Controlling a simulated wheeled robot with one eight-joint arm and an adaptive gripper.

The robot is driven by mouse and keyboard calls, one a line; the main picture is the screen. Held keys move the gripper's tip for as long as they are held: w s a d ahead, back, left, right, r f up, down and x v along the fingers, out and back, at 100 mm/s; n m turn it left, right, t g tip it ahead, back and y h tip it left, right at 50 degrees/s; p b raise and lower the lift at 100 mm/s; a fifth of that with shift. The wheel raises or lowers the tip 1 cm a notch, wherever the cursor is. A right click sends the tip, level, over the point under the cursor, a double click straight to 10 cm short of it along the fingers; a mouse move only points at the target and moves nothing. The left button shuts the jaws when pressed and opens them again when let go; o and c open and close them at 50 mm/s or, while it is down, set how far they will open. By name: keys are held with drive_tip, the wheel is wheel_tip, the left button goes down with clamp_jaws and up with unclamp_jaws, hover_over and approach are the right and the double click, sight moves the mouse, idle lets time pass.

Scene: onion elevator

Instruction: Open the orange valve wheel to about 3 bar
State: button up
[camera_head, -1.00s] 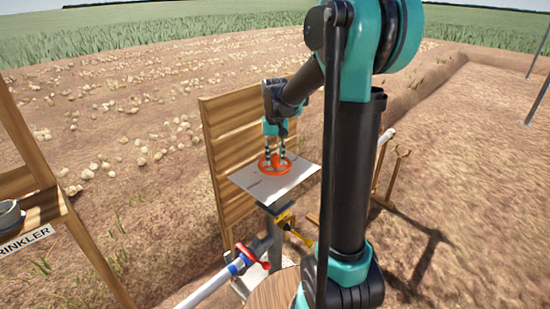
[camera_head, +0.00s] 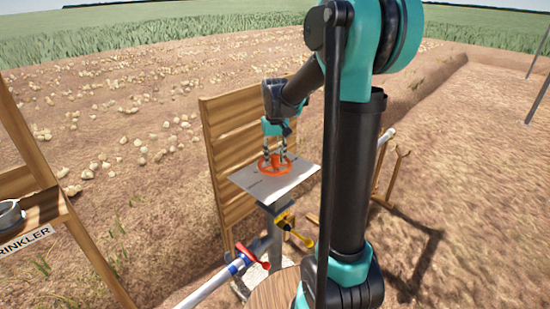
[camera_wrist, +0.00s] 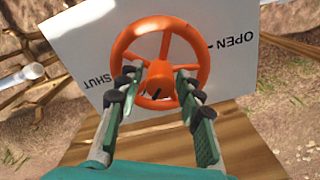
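The orange valve wheel (camera_head: 262,168) lies above a pale plate (camera_head: 254,186) on a post. In the wrist view the wheel (camera_wrist: 207,52) has an orange rim, several spokes and a hub. My gripper (camera_head: 275,160) points down into the wheel. In the wrist view my gripper (camera_wrist: 158,72) has its fingers apart, one on each side of the hub, inside the rim. Whether they touch the hub or spokes is unclear. No pressure reading is legible.
A slatted wooden panel (camera_head: 232,135) stands behind the wheel. A wooden stand with a sprinkler sign (camera_head: 26,240) is at left. Soil lies open behind.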

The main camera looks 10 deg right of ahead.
sight(275, 155)
drive_tip(key=shift+o, duration=0.6)
wheel_tip(275, 155, up, 12)
drive_tip(key=shift+s+f, duration=0.1)
idle(0.4)
drive_tip(key=s+d+f+t, duration=0.2)
drive_tip(key=s+f, duration=0.8)
drive_tip(key=s, duration=0.1)
drive_tip(key=s+d+f+m+t, duration=0.1)
drive_tip(key=s+d+f+t, duration=0.1)
drive_tip(key=s+f, duration=0.8)
drive_tip(key=shift+s+f, duration=0.4)
drive_tip(key=shift+s, duration=0.05)
idle(1.0)
